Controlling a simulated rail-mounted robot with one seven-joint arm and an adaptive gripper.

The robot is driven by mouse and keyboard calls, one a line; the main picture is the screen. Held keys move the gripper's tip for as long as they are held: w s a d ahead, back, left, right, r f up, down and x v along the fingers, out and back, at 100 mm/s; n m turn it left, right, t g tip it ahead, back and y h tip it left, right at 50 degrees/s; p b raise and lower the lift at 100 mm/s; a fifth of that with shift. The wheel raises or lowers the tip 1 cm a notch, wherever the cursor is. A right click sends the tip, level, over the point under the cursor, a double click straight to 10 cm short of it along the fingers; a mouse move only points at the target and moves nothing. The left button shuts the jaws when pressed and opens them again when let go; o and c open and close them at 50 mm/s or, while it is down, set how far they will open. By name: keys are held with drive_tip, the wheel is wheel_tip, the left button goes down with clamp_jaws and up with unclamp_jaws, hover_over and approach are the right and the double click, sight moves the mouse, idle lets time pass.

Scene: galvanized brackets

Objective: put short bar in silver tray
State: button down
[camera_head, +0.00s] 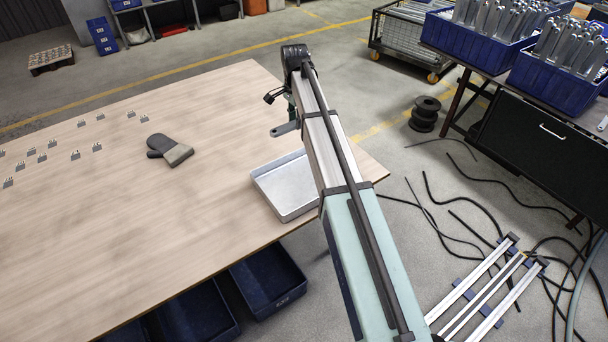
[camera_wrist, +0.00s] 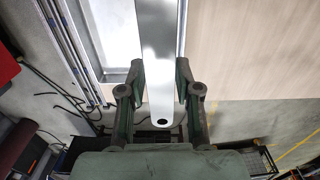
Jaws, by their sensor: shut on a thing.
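The short bar (camera_wrist: 160,50) is a flat grey metal strip with a rounded end and a hole. In the wrist view it lies between the fingers of my gripper (camera_wrist: 160,92), which is shut on it. In the head view the bar's end (camera_head: 285,129) sticks out left of my arm, above the table; the gripper itself is mostly hidden behind the arm. The silver tray (camera_head: 272,193) is shallow and rectangular, at the table's right edge, partly covered by my arm. In the wrist view the tray (camera_wrist: 108,35) shows left of the bar, seemingly below it.
A grey and black glove (camera_head: 170,150) lies mid-table (camera_head: 110,215). Several small brackets (camera_head: 75,155) stand on the left side. Blue bins (camera_head: 268,278) are under the table. A bench with blue crates (camera_head: 555,75) is at right; cables and rails lie on the floor.

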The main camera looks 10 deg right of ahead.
sight(298, 172)
drive_tip(key=f+p, duration=0.1)
drive_tip(key=f, duration=0.6)
drive_tip(key=s+f+p, duration=0.1)
drive_tip(key=f, duration=0.5)
drive_tip(key=s+f+p, duration=0.1)
drive_tip(key=f+p, duration=0.1)
drive_tip(key=f, duration=0.5)
drive_tip(key=shift+f, duration=0.3)
drive_tip(key=shift+f, duration=0.15)
drive_tip(key=c, duration=0.8)
unclamp_jaws()
wheel_tip(298, 172, up, 12)
drive_tip(key=b, duration=0.3)
drive_tip(key=shift+r, duration=0.2)
